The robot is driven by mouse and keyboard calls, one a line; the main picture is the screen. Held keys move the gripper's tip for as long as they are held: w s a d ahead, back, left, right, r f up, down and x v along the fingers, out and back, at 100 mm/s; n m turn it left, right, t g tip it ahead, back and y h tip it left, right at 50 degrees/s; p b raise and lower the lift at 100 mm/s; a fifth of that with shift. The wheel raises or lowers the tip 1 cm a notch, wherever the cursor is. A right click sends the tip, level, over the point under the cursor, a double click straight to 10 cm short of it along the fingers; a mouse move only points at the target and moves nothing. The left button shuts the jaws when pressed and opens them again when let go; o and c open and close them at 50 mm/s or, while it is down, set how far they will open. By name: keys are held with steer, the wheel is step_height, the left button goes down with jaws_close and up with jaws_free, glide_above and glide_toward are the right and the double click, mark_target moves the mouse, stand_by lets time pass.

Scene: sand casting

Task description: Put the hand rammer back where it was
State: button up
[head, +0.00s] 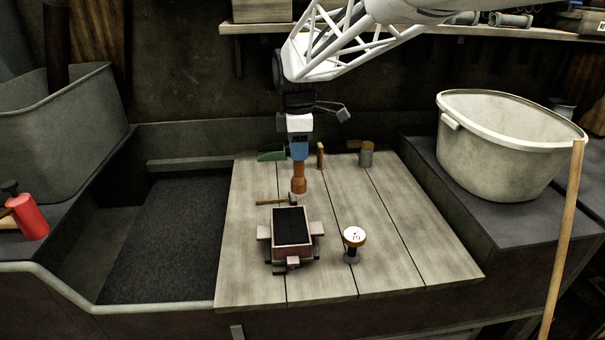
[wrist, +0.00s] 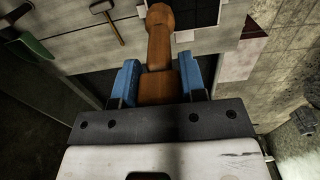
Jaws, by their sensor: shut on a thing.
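The hand rammer (head: 299,180) is an orange-brown wooden tool with a narrower neck and a thicker end. My gripper (head: 298,156) is shut on it and holds it roughly upright, pointing down, behind the sand-filled box. In the wrist view the rammer (wrist: 160,45) sits between the two blue fingers of my gripper (wrist: 160,82). Its far end points away from the gripper, toward the box. Whether its lower end touches the wooden board (head: 400,270) is unclear.
The box (head: 276,258) of black sand stands on the board. A small hammer (head: 270,202) lies behind it. A round-topped tool (head: 354,237) stands right of it. The board's right side is clear.

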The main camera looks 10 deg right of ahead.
steer(key=w+d+f, duration=0.2)
steer(key=d, duration=0.4)
steer(key=w+d+f, duration=0.2)
steer(key=d+f, duration=0.1)
steer(key=d, duration=0.3)
steer(key=shift+d, duration=0.15)
steer(key=shift+w, duration=0.1)
step_height(320, 180, down, 6)
stand_by(0.3)
steer(key=shift+f, duration=0.15)
steer(key=shift+f, duration=2)
steer(key=o, duration=1.1)
